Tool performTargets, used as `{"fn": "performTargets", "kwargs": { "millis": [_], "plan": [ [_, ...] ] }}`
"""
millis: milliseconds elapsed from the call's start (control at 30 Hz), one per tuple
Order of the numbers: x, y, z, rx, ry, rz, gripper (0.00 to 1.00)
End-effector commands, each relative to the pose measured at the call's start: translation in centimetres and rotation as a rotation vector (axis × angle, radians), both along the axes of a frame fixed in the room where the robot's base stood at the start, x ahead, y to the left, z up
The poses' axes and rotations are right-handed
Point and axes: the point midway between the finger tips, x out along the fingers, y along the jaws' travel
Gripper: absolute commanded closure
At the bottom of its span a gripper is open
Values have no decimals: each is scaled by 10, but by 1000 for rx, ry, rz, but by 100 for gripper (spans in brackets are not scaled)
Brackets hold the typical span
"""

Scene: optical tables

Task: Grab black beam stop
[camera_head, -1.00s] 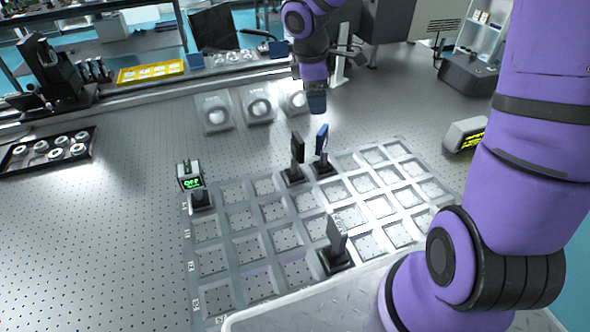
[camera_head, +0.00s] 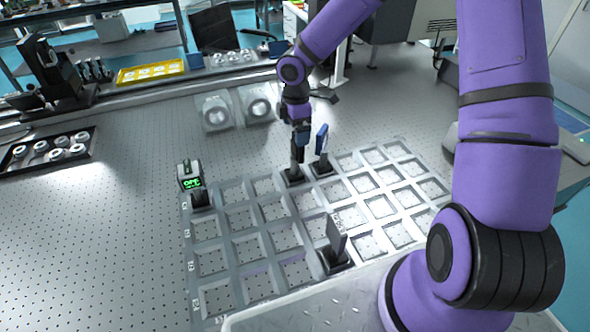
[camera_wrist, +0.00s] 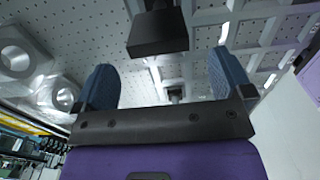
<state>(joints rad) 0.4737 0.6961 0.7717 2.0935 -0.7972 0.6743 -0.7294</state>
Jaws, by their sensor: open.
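A dark, upright plate on a black base, which looks like the black beam stop (camera_head: 293,175), stands in the far row of the grid. My gripper (camera_head: 301,136) is at its upper part and hides much of it in the head view. In the wrist view, my gripper (camera_wrist: 162,78) has its two blue fingers apart, with nothing clearly held between them. A black block (camera_wrist: 158,34) shows just beyond the fingertips, centred between them; I cannot tell for sure that it is the beam stop.
Another dark plate (camera_head: 337,237) stands in the near row, and a device with a green display (camera_head: 191,182) at the left corner. Other compartments of the grid (camera_head: 238,221) are empty.

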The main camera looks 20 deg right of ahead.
Motion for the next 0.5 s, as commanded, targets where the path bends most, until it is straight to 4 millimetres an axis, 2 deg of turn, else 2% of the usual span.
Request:
{"fn": "performTargets", "kwargs": {
  "millis": [167, 500],
  "plan": [
    [0, 0, -10, 0, 0, 0, 2],
    [1, 2, -52, 0, 1, 1, 2]
  ]
}}
